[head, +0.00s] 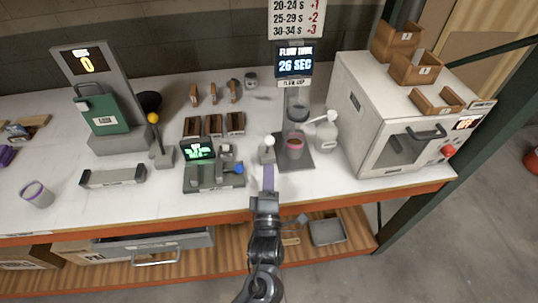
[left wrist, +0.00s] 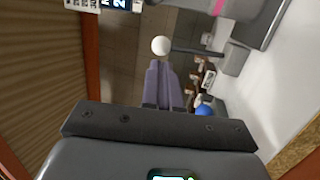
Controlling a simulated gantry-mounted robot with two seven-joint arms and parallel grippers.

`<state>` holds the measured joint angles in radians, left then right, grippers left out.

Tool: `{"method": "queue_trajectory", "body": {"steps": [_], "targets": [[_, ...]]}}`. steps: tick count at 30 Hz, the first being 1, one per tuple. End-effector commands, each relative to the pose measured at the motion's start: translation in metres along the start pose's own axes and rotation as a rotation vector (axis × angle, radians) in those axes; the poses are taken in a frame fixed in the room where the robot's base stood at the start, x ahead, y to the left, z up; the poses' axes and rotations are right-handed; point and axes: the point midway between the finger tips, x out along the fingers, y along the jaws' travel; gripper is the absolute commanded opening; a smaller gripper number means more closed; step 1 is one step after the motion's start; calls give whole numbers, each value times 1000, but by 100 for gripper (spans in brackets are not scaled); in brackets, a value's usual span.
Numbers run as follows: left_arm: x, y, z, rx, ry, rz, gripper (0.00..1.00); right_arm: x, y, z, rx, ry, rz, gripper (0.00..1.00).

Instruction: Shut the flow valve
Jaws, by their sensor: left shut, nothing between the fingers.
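The flow cup stand (head: 297,85) stands at the back middle of the bench, with a display reading 26 SEC. A cup (head: 294,149) with a pinkish inside sits below its funnel. A lever with a white ball knob (head: 269,141), which looks like the flow valve's handle, is just left of the stand. My left gripper (head: 268,172) is shut and empty, just in front of the knob. In the left wrist view the purple-grey fingers (left wrist: 162,80) are together, with the white knob (left wrist: 161,45) just beyond their tips. I cannot tell whether they touch it.
A small scale with a green display (head: 198,151) and blue knob is left of my gripper. The bench front (head: 130,215) is mostly clear.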

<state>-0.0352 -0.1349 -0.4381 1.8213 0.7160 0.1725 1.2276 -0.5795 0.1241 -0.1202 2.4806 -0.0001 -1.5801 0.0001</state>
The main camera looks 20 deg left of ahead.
Motion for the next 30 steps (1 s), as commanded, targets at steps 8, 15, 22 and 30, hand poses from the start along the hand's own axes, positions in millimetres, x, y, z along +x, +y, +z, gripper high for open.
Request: {"method": "queue_trajectory", "body": {"steps": [8,15,22,30], "targets": [[40,1,0,0,0,2,0,0,-1,0,6,1,-5,43],[54,0,0,0,-1,0,0,0,-2,0,8,1,-6,43],[55,0,0,0,-1,-1,0,0,-2,0,7,0,-5,43],[56,2,-3,-1,4,-8,0,-3,0,-1,1,-1,0,43]]}}
